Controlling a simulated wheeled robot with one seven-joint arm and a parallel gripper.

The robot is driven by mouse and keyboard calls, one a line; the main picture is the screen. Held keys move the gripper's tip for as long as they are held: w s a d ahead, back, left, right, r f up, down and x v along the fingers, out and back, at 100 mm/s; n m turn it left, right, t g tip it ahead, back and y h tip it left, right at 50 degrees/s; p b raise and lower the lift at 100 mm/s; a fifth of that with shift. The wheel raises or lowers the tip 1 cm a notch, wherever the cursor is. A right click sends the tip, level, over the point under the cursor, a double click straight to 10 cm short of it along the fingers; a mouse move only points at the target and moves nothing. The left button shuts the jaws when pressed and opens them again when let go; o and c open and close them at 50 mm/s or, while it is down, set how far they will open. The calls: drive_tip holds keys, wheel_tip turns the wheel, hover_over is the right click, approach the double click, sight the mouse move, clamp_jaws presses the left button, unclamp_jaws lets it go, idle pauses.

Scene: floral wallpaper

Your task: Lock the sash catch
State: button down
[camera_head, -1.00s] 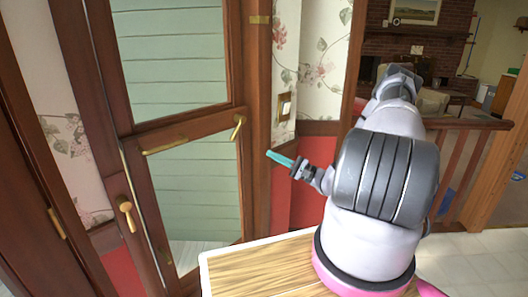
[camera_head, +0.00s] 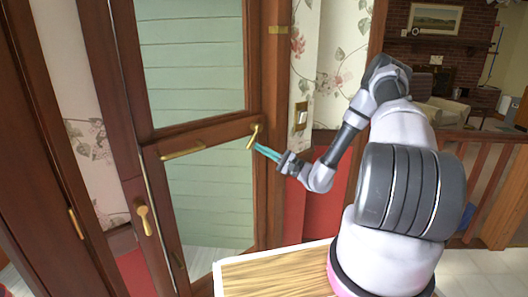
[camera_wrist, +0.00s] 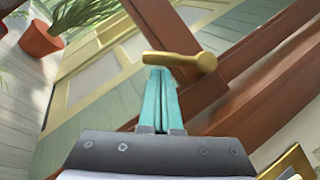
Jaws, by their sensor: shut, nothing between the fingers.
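The sash catch is a small brass lever (camera_head: 253,137) at the right end of the wooden rail, on the window's right side. In the wrist view the brass lever (camera_wrist: 182,62) lies just beyond my fingertips, its rounded end to the right and its arm pointing left. My gripper (camera_head: 260,149) has teal fingers, shut and empty, with the tips at or very near the lever's lower end. In the wrist view the gripper fingers (camera_wrist: 160,78) point at the lever. I cannot tell whether they touch it.
A brass bar handle (camera_head: 183,154) is on the same rail, further left. A light switch (camera_head: 301,115) is on the wallpapered wall to the right. A wooden tabletop (camera_head: 275,275) stands below my arm.

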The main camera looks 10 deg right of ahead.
sight(250, 143)
drive_tip(key=shift+s+a+m+t, duration=0.2)
drive_tip(key=shift+a+m+t, duration=0.25)
drive_tip(key=shift+m, duration=0.45)
drive_tip(key=a+r+m+t+h, duration=0.1)
drive_tip(key=m+t+h, duration=0.1)
drive_tip(key=m, duration=0.2)
drive_tip(key=s+a+r+m+t+h, duration=0.1)
drive_tip(key=m+t, duration=0.2)
drive_tip(key=m, duration=0.1)
drive_tip(key=s+a+r+m+t+h, duration=0.1)
drive_tip(key=m+t+h, duration=0.1)
drive_tip(key=m, duration=0.3)
drive_tip(key=shift+a+t+h, duration=0.2)
drive_tip(key=shift+t+h, duration=0.05)
drive_tip(key=shift+h, duration=0.05)
drive_tip(key=shift+a+r+m+t+h, duration=0.15)
drive_tip(key=shift+r+m+t+h, duration=0.15)
drive_tip(key=shift+m+h, duration=0.55)
drive_tip(key=shift+a+r+m+t+h, duration=0.15)
drive_tip(key=shift+m+t+h, duration=0.35)
drive_tip(key=shift+m, duration=0.65)
drive_tip(key=shift+r+m+h, duration=0.25)
drive_tip(key=shift+m+h, duration=0.2)
drive_tip(key=shift+m, duration=0.15)
drive_tip(key=shift+r, duration=0.15)
